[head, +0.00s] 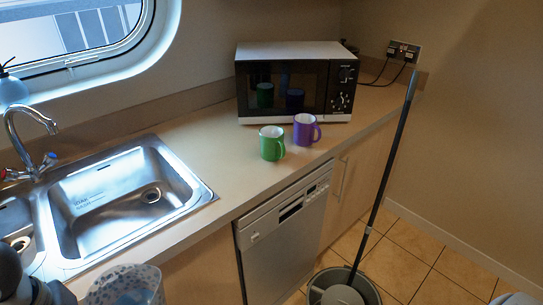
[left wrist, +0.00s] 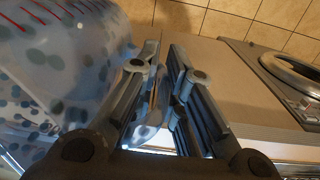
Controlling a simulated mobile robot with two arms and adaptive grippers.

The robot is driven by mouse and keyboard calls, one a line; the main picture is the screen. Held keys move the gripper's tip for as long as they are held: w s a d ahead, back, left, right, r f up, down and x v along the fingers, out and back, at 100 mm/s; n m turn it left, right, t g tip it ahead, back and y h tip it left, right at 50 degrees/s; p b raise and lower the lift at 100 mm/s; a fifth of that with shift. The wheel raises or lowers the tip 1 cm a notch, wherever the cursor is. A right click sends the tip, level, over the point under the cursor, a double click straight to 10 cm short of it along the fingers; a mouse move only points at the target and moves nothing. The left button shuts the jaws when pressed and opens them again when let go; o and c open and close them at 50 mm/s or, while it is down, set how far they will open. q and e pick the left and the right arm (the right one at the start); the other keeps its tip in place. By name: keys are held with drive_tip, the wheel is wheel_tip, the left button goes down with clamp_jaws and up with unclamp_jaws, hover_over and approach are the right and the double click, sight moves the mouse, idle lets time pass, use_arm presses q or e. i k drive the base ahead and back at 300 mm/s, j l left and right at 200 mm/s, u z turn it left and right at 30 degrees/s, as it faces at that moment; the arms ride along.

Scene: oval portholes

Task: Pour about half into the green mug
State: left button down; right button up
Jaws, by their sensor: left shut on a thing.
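The green mug (head: 272,143) stands upright on the counter in front of the microwave, its handle to the right; its contents cannot be made out. A translucent jug with dark dots (head: 127,285) is at the bottom left of the head view, cut off by the frame edge. The jug also fills the left of the left wrist view (left wrist: 60,75), with red marks on its wall. My left gripper (left wrist: 163,60) is shut on the jug at its side, apparently on the handle, which the fingers mostly hide. The jug's fill level is unclear. My right gripper is not in view.
A purple mug (head: 306,131) stands close behind and right of the green mug. A microwave (head: 297,82) is behind them. The sink (head: 120,195) and tap (head: 25,140) are left. A mop (head: 385,180) leans over a bucket at right. Counter between sink and mugs is clear.

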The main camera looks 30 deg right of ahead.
sight(273, 148)
drive_tip(key=k+j+z, duration=0.15)
drive_tip(key=j+z, duration=0.15)
drive_tip(key=z, duration=0.2)
drive_tip(key=k+j+z, duration=0.2)
drive_tip(key=z, duration=0.25)
drive_tip(key=i+z, duration=0.5)
drive_tip(key=i, duration=0.45)
